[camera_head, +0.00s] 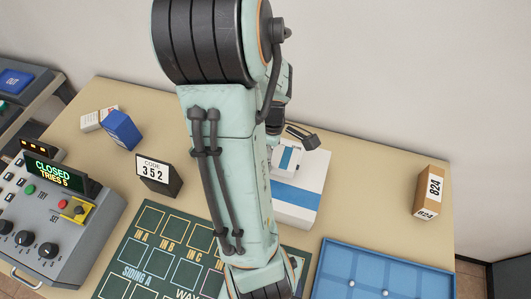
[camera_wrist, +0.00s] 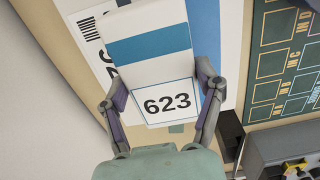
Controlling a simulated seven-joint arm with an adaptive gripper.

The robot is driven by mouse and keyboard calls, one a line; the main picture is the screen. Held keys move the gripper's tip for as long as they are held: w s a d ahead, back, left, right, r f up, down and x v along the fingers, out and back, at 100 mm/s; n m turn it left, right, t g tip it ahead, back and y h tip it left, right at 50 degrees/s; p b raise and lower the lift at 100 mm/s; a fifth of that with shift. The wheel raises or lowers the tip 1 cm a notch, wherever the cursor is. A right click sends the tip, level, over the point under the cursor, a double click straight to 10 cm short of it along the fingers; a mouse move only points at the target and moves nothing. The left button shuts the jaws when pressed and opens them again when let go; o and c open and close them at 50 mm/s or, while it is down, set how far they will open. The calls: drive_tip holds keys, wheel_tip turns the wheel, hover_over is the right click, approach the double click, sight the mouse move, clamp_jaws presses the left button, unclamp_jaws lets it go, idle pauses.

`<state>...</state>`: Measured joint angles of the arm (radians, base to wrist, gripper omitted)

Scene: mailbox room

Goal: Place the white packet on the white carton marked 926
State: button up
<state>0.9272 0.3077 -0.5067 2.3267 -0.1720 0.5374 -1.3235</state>
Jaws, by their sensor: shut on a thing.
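The white packet (camera_wrist: 152,68) has a blue band and the number 623 on its end label. My gripper (camera_wrist: 160,94) is shut on it, with one finger on each side. In the head view the packet (camera_head: 287,160) shows partly behind my arm, with a gripper finger beside it. Directly under it lies a larger white carton (camera_head: 306,178) with a blue stripe, partly hidden by my arm. In the wrist view this carton (camera_wrist: 80,12) shows a barcode and dark digits that the packet mostly covers, so I cannot read its number. I cannot tell whether packet and carton touch.
A brown box marked 824 (camera_head: 430,192) stands at right, and a blue tray (camera_head: 340,260) with small white balls at front right. A green mat (camera_head: 125,262) and console (camera_head: 40,222) lie in front.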

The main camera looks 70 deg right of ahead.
drive_tip(key=shift+f, duration=1.5)
drive_tip(key=shift+f, duration=0.15)
drive_tip(key=o, duration=1.2)
drive_tip(key=shift+o, duration=0.2)
wheel_tip(320, 180, up, 12)
drive_tip(key=shift+r, duration=0.2)
